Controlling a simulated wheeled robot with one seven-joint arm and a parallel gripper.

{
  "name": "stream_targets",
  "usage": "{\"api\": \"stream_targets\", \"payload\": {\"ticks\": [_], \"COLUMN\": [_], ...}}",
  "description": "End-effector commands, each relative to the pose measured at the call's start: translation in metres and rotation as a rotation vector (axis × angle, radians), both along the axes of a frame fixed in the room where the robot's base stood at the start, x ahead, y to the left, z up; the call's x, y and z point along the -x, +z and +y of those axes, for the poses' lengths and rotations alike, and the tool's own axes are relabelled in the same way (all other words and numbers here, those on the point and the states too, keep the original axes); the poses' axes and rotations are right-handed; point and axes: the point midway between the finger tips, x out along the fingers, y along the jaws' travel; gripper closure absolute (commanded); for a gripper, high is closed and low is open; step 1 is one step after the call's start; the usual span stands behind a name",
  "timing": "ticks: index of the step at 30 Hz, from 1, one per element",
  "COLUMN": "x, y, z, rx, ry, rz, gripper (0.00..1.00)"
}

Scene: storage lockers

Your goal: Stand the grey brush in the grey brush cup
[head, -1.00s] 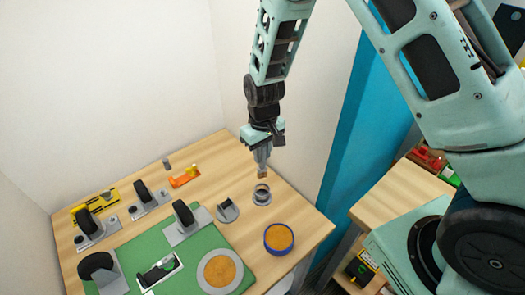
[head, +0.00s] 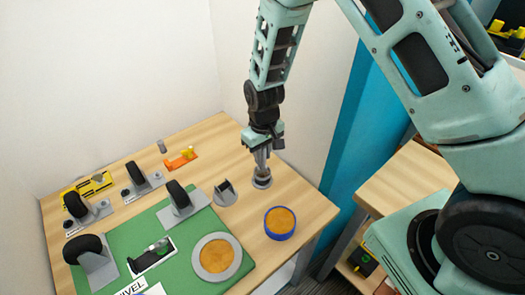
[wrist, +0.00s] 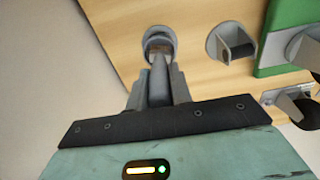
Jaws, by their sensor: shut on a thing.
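The grey brush cup (head: 262,183) is a small round grey holder near the table's right edge. It also shows at the top of the wrist view (wrist: 160,36). My gripper (head: 261,163) is directly above it, pointing down and shut on the grey brush (wrist: 158,72). In the wrist view the brush's brownish end lies within the outline of the cup's opening. Whether it touches the cup's bottom is hidden. The fingers cover most of the brush in the head view.
A grey bracket (head: 226,192) stands just left of the cup, and a blue-rimmed tub (head: 280,223) stands in front. A green mat (head: 120,238) with black rollers on stands is to the left. An orange tool (head: 181,160) lies farther back. The wall is close behind.

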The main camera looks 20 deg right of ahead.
Motion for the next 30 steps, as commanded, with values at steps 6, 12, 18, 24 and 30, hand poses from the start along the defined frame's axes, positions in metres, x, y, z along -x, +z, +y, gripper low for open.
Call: {"api": "stream_targets", "payload": {"ticks": [6,12,18,24,30], "x": [0.0000,-0.0001,-0.0001,-0.0001,-0.0002], "y": [-0.0111,-0.0106,-0.0109,-0.0126,-0.0145], "z": [0.0001,0.0001,0.0000,0.0000,0.0000], "rx": [0.000,0.000,0.000,0.000,0.000], "ry": [0.000,0.000,0.000,0.000,0.000], "rz": [0.000,0.000,0.000,0.000,0.000], "gripper": [1.00,1.00,1.00,1.00,1.00]}}
